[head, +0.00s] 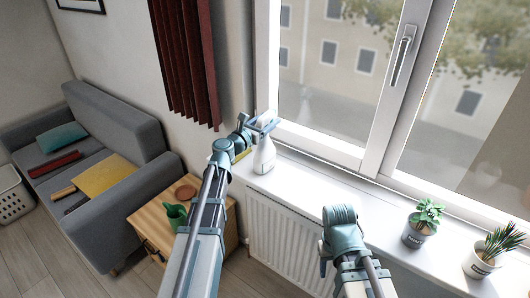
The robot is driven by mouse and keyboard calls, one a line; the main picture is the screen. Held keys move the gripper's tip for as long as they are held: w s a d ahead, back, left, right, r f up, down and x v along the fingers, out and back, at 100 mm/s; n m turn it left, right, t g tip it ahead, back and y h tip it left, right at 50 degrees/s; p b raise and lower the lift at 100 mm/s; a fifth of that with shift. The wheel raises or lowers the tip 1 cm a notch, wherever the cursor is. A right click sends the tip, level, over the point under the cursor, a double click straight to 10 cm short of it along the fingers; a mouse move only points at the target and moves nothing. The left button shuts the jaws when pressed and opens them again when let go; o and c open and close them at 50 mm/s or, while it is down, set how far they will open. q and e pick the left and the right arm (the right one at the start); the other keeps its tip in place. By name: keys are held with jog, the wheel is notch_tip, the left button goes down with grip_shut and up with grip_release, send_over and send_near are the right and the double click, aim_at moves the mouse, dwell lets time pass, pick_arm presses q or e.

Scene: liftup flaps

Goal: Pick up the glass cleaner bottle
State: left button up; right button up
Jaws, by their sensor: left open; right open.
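The glass cleaner bottle (264,158) is white and stands upright at the left end of the windowsill. My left gripper (267,122) is open at the height of the bottle's spray head and partly covers it. I cannot tell whether its fingers touch the bottle or sit just in front of it. My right gripper (340,214) is low at the centre right, in front of the sill and well away from the bottle. Its fingers are hard to make out from this angle.
The white windowsill (325,190) is clear between the bottle and two potted plants (418,236) (484,262). A radiator (282,232) is below it. A wooden side table (150,217) holds a green watering can (175,216). A dark red curtain (186,60) hangs left of the window.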

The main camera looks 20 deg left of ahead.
pick_arm(q)
jog(key=shift+x, duration=0.9)
grip_shut()
dwell(0.7)
